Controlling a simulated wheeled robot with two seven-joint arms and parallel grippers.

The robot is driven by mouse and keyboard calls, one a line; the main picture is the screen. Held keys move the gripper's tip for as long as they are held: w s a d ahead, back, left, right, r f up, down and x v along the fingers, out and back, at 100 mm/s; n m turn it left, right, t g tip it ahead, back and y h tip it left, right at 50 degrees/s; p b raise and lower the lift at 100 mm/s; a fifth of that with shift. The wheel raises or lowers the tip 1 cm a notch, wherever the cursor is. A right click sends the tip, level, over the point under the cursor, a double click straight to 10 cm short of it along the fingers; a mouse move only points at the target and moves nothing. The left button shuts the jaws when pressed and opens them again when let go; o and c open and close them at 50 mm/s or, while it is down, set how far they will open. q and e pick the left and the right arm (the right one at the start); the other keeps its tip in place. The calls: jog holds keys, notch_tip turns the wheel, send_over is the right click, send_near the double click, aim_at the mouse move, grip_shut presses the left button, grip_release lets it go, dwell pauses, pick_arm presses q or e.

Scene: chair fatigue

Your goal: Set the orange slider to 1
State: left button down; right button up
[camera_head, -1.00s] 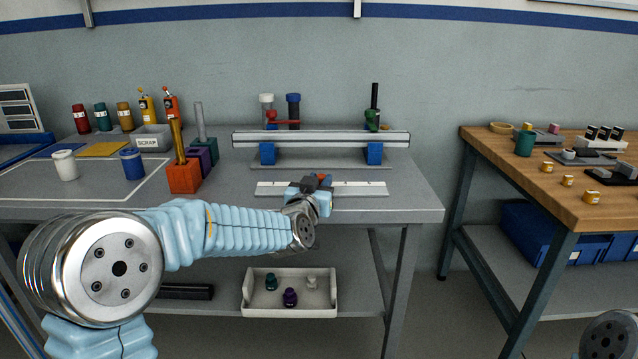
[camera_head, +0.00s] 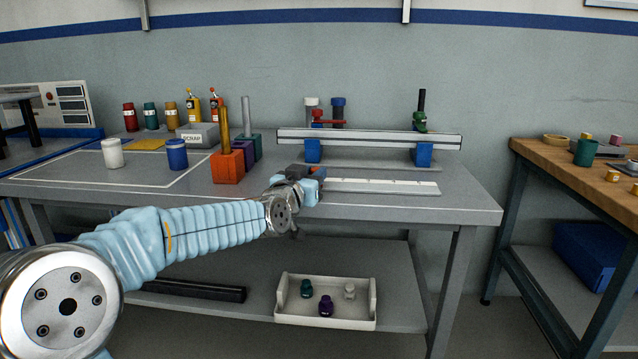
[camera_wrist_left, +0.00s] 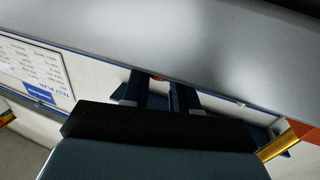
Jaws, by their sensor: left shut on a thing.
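The white slider rail (camera_head: 380,186) lies flat along the front of the grey bench. My left gripper (camera_head: 312,173) is at the rail's left end, shut on the orange slider. The gripper and wrist hide most of the slider and the rail's left end in the head view. In the left wrist view, a small orange bit of the slider (camera_wrist_left: 158,78) shows between the dark fingers (camera_wrist_left: 154,94). No scale number can be read in either view. My right gripper is out of view.
An orange block (camera_head: 227,167) with a gold rod stands just left and behind my left gripper. A raised rail on blue supports (camera_head: 370,139) stands behind the slider rail. White (camera_head: 112,154) and blue (camera_head: 177,154) jars stand farther left. The bench is clear right of the rail.

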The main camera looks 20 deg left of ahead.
pick_arm(q)
jog(key=shift+a, duration=0.25)
jog(key=c, duration=0.9)
grip_release()
jog(key=shift+s, duration=0.1)
jog(key=shift+o, duration=0.2)
jog(key=shift+s, duration=0.1)
jog(key=s, duration=1.3)
jog(key=shift+s+d, duration=0.15)
jog(key=shift+s, duration=0.15)
